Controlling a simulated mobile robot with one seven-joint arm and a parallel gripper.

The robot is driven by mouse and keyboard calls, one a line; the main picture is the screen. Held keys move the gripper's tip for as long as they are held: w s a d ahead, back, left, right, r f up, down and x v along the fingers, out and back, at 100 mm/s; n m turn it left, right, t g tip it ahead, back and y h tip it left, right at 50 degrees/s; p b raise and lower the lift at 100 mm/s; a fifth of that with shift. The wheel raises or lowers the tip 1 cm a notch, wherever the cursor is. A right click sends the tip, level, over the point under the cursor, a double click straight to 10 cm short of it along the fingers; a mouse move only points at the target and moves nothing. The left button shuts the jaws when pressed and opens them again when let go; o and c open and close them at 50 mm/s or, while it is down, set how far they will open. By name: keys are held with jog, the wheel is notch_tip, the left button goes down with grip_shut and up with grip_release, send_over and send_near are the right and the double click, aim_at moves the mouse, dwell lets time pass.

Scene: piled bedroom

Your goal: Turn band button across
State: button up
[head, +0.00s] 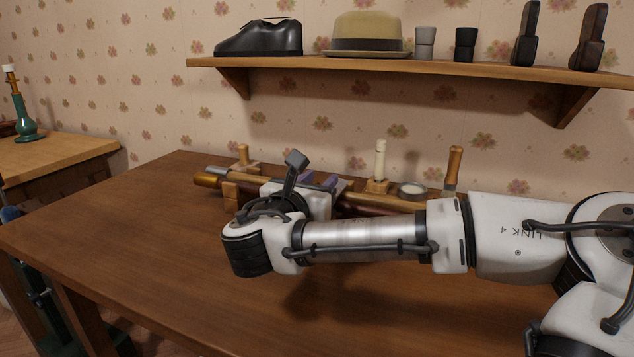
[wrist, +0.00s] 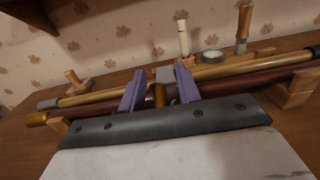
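A brass band (wrist: 159,95) shows on a dark reddish-brown cane (wrist: 215,86) in the wrist view. Any button on the band is too small to make out. My gripper (wrist: 160,88) is open, its two purple fingers on either side of the band and apart from each other. I cannot tell whether either finger touches the cane. In the head view my gripper (head: 320,181) is over the canes at the back of the table, and my wrist hides the band. The dark cane's brass end (head: 207,180) shows at the left.
A lighter cane (wrist: 100,95) lies behind the dark one. Wooden supports (wrist: 292,92) hold the canes. Behind them stand a pale-handled tool (head: 380,160), a round tin (head: 411,190) and a wood-handled tool (head: 453,170). A shelf (head: 400,67) hangs above. The table's front left (head: 130,240) is clear.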

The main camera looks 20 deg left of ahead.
jog(key=s+b, duration=0.8)
jog(key=s, duration=0.5)
jog(key=shift+s+a+b, duration=0.3)
jog(key=shift+s+b, duration=0.05)
jog(key=shift+s, duration=0.05)
dwell(0.5)
